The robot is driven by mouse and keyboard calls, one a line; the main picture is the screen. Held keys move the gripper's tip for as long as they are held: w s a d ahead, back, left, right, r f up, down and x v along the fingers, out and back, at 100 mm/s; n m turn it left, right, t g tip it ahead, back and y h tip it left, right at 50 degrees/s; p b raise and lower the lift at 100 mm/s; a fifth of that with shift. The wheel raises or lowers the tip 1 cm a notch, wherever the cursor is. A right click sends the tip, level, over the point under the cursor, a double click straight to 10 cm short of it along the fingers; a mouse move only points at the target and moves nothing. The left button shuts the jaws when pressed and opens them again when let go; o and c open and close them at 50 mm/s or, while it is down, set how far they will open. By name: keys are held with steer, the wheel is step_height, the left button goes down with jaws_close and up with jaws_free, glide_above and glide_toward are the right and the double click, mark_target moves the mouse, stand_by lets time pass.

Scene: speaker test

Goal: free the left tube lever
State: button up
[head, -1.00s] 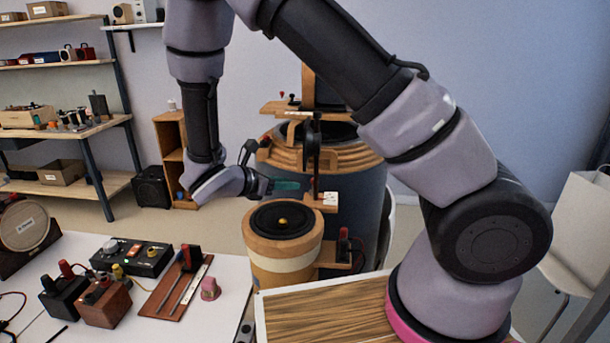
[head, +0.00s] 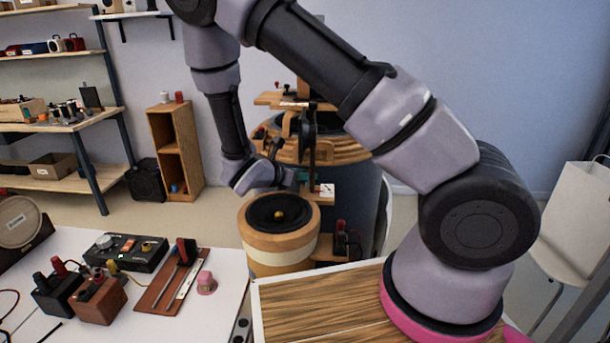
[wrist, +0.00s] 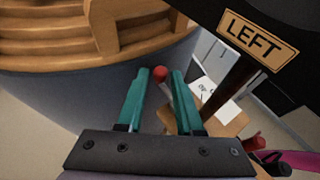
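My gripper (wrist: 163,73) is open in the wrist view, its two teal fingers spread apart. A red knob (wrist: 160,74) shows in the gap between the fingertips; I cannot tell whether it touches them or lies beyond. A plate reading "LEFT" (wrist: 258,40) is on a dark panel at the upper right. A dark reddish rod (wrist: 233,84) runs down from below the plate. Which part is the left tube lever I cannot tell for sure. In the head view my gripper is beside the dark upright post (head: 312,150), its fingers mostly hidden.
A large round wooden-ribbed drum (head: 345,150) stands behind, close to my gripper, and fills the wrist view's upper left. A wooden cylinder with a black speaker cone (head: 279,214) stands below. A white table (head: 215,318) with small devices is at the front left.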

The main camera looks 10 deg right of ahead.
jaws_close()
steer(key=shift+d, duration=0.1)
steer(key=shift+s+d+m+g, duration=0.2)
steer(key=shift+d+m+g, duration=0.25)
steer(key=shift+m+g, duration=1.95)
steer(key=shift+s+d+m+g, duration=0.25)
steer(key=shift+d+m+g, duration=0.15)
steer(key=shift+m+g, duration=2)
steer(key=shift+s+d+m+g, duration=0.2)
steer(key=shift+d+m+g, duration=0.25)
steer(key=shift+m+g, duration=1.95)
steer(key=shift+g, duration=0.6)
jaws_free()
